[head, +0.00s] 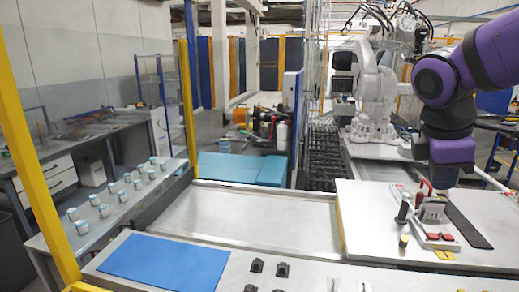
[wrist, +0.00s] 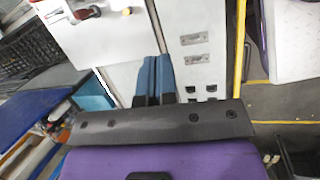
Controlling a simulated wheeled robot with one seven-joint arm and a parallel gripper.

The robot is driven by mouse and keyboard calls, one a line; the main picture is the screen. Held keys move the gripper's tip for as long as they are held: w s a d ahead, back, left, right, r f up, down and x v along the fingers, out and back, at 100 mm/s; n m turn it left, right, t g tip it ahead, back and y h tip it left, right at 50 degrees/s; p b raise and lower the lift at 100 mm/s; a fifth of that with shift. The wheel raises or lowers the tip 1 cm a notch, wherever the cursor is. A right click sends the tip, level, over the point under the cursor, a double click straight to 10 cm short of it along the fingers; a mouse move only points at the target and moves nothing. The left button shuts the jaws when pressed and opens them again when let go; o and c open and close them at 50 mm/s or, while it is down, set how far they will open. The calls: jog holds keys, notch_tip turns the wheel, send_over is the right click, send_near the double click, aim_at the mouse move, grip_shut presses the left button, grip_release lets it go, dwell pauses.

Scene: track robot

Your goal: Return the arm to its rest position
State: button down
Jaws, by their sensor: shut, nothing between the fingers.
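My purple arm (head: 480,58) reaches in from the right edge of the head view and bends down over the right-hand work plate. My gripper (head: 445,178) hangs at its lower end, above the plate and close to a small fixture with red parts (head: 436,236). In the wrist view my gripper (wrist: 153,62) shows two blue fingers side by side, touching, with nothing between them. The fixture's red part also shows at the top of the wrist view (wrist: 82,13).
The right-hand plate (head: 380,225) carries the fixture and a dark strip (head: 468,227). A blue mat (head: 165,262) lies front left, with small black blocks (head: 257,265) beside it. Several small white cups (head: 104,211) stand on the left ledge. A yellow post (head: 32,150) rises at left. The middle tray (head: 255,212) is bare.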

jog(key=s+a+m+t+y, duration=0.1)
jog(key=s+m+t+y, duration=0.2)
jog(key=s+m, duration=0.7)
jog(key=shift+s+r+m+t, duration=0.2)
jog(key=shift+m+t, duration=0.3)
jog(key=shift+m, duration=1.5)
